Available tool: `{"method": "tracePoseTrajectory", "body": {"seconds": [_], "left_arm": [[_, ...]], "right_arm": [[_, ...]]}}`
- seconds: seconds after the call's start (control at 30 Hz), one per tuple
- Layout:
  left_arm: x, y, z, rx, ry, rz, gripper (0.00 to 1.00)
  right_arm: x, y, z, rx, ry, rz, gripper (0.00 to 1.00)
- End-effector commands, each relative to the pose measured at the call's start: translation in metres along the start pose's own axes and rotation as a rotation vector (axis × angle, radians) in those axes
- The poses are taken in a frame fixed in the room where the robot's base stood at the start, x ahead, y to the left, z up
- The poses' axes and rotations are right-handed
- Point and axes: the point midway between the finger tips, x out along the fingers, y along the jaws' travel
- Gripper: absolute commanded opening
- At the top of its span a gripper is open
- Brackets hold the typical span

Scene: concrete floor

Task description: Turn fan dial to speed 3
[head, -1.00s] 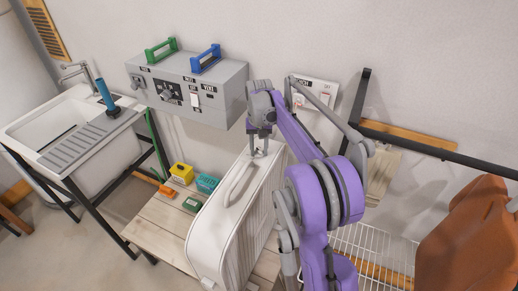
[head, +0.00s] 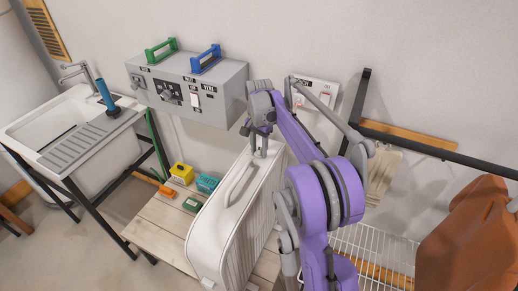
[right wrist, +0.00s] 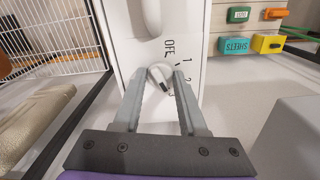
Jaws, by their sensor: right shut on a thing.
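The fan (head: 236,215) is a tall white unit with a looped handle on top, standing on the wooden slatted table in the head view. Its white dial (right wrist: 157,76) is on the top panel in the right wrist view, beside the marks OFF, 1 and 2. My right gripper (right wrist: 160,82) is shut on the dial, one finger on each side. It also shows in the head view (head: 259,150) above the fan's far end. My left gripper is out of view.
A grey control box (head: 190,90) with green and blue handles hangs on the wall behind. Small coloured blocks (head: 181,173) lie on the table left of the fan. A sink (head: 70,130) stands at the left, a white wire rack (head: 375,255) at the right.

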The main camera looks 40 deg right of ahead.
Motion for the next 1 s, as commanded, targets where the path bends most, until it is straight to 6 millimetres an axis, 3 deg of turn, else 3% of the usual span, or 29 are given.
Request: {"method": "tracePoseTrajectory", "body": {"seconds": [0.47,0.5,0.63,1.0], "left_arm": [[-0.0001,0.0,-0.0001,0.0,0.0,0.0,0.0],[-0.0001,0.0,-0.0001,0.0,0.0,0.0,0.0],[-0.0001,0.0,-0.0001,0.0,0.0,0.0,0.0],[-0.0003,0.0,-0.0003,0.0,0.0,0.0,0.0]], "right_arm": [[-0.0007,-0.0002,-0.0004,0.013,0.001,-0.001,0.0],[-0.0007,-0.0002,-0.0004,0.013,0.001,-0.001,0.47],[-0.0005,-0.0001,-0.0003,0.012,0.001,-0.001,0.7],[-0.0041,-0.0001,-0.0001,0.012,0.0,0.0,0.72]]}}
